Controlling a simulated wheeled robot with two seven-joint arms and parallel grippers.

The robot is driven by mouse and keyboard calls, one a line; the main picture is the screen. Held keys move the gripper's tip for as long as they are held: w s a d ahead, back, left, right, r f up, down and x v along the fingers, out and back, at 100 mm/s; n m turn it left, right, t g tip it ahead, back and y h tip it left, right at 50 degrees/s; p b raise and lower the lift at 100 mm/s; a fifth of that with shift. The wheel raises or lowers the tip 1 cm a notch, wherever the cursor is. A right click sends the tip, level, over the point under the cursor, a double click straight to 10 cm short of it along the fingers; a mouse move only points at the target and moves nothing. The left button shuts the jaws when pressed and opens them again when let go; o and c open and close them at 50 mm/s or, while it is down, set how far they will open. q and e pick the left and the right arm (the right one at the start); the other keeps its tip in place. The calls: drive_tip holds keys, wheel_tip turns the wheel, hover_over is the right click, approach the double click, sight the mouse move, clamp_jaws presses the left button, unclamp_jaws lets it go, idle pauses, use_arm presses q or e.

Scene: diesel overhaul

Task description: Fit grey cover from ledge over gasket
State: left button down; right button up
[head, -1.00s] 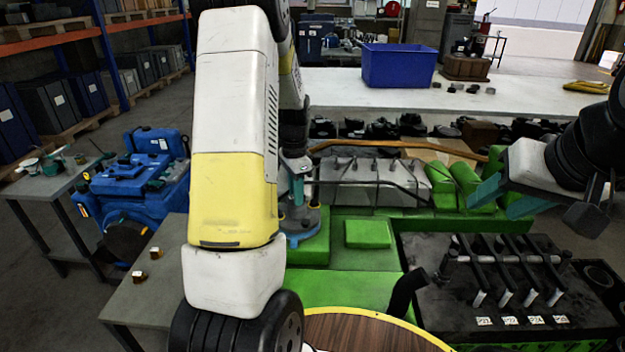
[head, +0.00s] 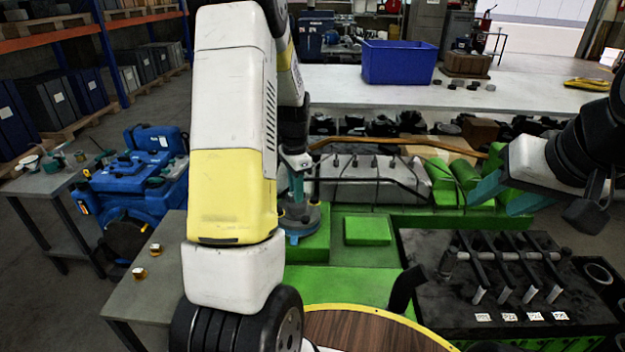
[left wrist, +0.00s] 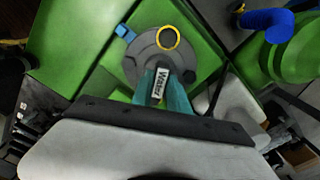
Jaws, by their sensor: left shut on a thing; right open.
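The grey cover (left wrist: 143,62) is a round disc with a yellow ring on it in the left wrist view. In the head view it shows (head: 310,216) over a green block. My left gripper (left wrist: 162,92) has its teal fingers shut on the cover; it also shows in the head view (head: 297,185). A blue tab (left wrist: 124,31) sticks out at the cover's edge; I cannot tell if it belongs to the gasket. The rest of the gasket is hidden, and I cannot tell if the cover touches what is below. My right gripper (head: 508,196) is open and empty at the right.
A grey engine part with several bolts (head: 370,182) lies behind the green block (head: 368,231). A black tray with several rods (head: 440,315) is at the right. A grey side table (head: 165,285) holds two small brass pieces. A blue bin (head: 400,63) stands behind.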

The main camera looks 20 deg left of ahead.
use_arm(q)
drive_tip(key=shift+f, duration=0.85)
idle(0.7)
drive_tip(key=c, duration=1.2)
unclamp_jaws()
drive_tip(key=shift+r, duration=3.9)
